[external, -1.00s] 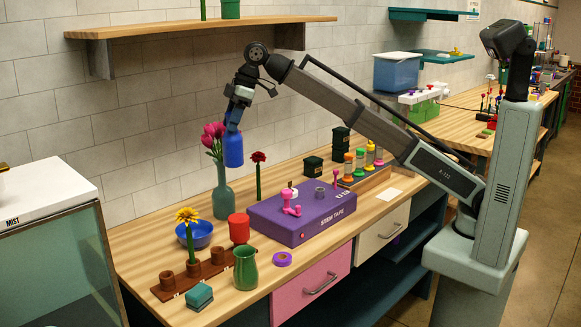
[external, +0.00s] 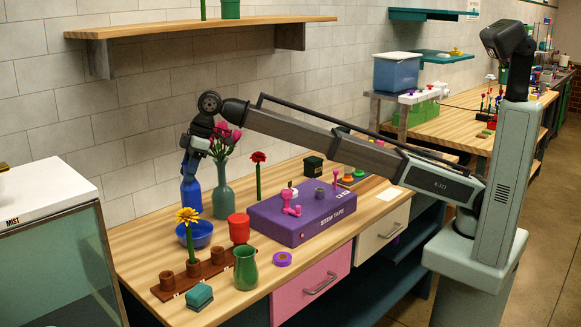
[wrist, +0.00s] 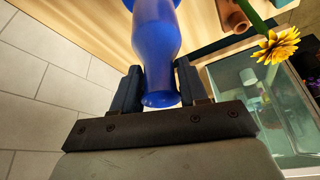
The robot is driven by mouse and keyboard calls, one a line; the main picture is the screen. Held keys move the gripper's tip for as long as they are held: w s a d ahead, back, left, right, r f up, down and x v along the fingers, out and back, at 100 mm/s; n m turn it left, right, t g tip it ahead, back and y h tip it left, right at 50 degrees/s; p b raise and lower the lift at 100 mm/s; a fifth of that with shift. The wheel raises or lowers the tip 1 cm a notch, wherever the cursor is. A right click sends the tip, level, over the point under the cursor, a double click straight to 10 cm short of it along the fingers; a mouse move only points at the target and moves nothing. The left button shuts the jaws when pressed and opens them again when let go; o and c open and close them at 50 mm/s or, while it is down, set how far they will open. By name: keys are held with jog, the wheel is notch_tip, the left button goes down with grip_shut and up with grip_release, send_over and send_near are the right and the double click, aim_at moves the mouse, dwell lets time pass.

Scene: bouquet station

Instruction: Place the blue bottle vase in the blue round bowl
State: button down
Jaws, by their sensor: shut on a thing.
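The blue bottle vase (external: 191,194) is upright in my gripper (external: 191,158), which is shut on its neck. In the wrist view the vase (wrist: 155,40) sits between the two fingers (wrist: 157,88). The blue round bowl (external: 196,239) is on the wooden bench at the left, near the wall. In the external view the vase's base shows just above the bowl's rear rim. I cannot tell whether the base is over the bowl or behind it, or whether it touches anything.
A grey-green vase with pink tulips (external: 222,190) stands close at the right. A brown rack with a yellow flower (external: 187,216) is in front of the bowl. A red cup (external: 239,229) and a purple stem tape box (external: 300,215) are to the right. The tiled wall is close behind.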

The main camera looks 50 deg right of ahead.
aim_at(191, 201)
jog(key=shift+w+a+f, duration=0.1)
jog(key=shift+f, duration=5.25)
jog(key=c, duration=0.6)
grip_release()
jog(key=v, duration=1.2)
